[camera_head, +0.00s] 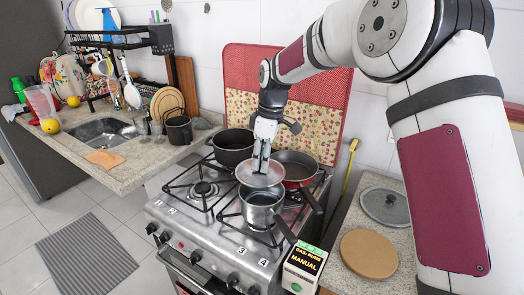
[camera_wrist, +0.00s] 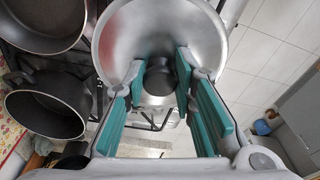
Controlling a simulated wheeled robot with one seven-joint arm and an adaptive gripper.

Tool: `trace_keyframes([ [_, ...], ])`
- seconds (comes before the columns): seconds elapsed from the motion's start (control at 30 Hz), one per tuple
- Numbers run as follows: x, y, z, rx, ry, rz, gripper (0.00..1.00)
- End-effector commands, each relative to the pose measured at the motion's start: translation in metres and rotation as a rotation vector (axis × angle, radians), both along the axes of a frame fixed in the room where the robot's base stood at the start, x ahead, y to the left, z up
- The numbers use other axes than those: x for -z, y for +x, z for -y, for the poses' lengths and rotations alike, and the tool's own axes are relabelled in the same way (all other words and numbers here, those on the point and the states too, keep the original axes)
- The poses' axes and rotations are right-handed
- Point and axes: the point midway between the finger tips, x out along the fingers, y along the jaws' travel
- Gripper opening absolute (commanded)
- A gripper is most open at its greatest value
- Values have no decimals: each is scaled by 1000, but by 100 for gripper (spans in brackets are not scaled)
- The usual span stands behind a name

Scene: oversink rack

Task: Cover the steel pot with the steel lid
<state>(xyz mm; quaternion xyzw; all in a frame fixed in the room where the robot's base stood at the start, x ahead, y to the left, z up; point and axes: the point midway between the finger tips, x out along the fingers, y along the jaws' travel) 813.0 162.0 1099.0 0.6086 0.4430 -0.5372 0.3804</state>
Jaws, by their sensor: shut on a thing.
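The steel lid (camera_head: 248,176) is a shiny round disc, held by my gripper (camera_head: 262,168). In the wrist view the lid (camera_wrist: 125,35) fills the upper middle, with its dark knob (camera_wrist: 158,78) between the teal finger pads of my gripper (camera_wrist: 160,90). The steel pot (camera_head: 262,212) stands on the front right burner, its handle pointing to the lower right. In the head view the lid appears above the pot and a little toward its far side, with the front of the pot's mouth showing below it. In the wrist view the lid hides the pot.
A dark pot (camera_head: 233,148) and a red-sided pan (camera_head: 298,166) stand on the stove (camera_head: 190,235) behind the steel pot, close to the lid. Another lid (camera_head: 385,205) and a round cork mat (camera_head: 368,254) lie on the right counter. A sink (camera_head: 103,133) is at left.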

Motion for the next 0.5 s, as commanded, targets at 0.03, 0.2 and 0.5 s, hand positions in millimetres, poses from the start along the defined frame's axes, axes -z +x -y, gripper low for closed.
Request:
trace_keyframes([
  [0.03,2,0,0,0,0,-1,0],
  [0.2,13,-1,0,0,0,-2,0],
  [0.5,40,-1,0,0,0,-2,0],
])
